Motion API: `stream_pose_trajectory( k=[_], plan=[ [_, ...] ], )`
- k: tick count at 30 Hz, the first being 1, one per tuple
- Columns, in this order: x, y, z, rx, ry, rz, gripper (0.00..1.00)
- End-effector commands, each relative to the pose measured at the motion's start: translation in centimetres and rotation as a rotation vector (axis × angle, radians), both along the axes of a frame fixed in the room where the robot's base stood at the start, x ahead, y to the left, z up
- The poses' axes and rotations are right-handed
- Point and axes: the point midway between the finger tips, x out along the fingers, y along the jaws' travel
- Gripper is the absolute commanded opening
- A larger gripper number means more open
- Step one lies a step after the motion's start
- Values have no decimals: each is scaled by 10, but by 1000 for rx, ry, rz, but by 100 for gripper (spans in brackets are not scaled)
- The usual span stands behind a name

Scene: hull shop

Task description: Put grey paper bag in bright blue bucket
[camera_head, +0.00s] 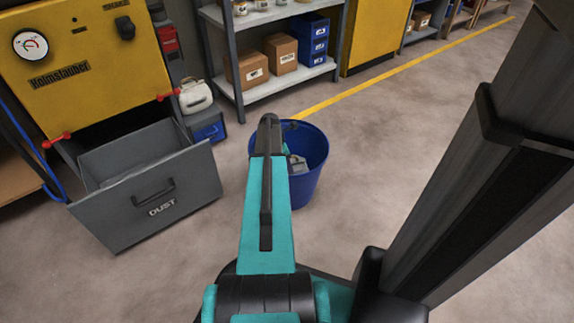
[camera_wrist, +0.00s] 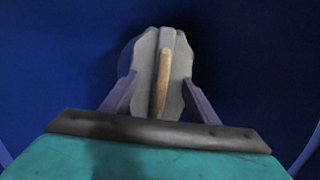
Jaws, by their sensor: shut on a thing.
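The bright blue bucket (camera_head: 312,178) stands on the floor behind my arm in the head view, and part of its rim and inside is hidden by the arm. In the wrist view my gripper (camera_wrist: 160,78) is shut on the grey paper bag (camera_wrist: 146,70), with one finger on each side. A tan strip runs down the bag's middle. Dark blue bucket wall (camera_wrist: 55,60) surrounds the bag in the wrist view, so the bag is over or inside the bucket. The gap below the bag cannot be told. In the head view my arm largely hides the gripper.
An open grey dust drawer (camera_head: 150,200) juts from the yellow machine (camera_head: 75,65) left of the bucket. A shelf (camera_head: 290,80) with cardboard boxes (camera_head: 247,70) and blue bins (camera_head: 309,40) stands behind. Floor to the right of the bucket is clear.

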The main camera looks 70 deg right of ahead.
Motion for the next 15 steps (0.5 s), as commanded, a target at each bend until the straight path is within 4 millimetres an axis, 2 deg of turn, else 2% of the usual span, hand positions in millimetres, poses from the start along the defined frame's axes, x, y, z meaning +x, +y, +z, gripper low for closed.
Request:
stream_pose_trajectory(
  k=[11, 12, 15],
  plan=[
    [0, -1, 0, -1, 0, 0, 0],
    [-1, 0, -2, 1, 0, -1, 56],
    [-1, 0, -2, 0, 0, -1, 73]
  ],
)
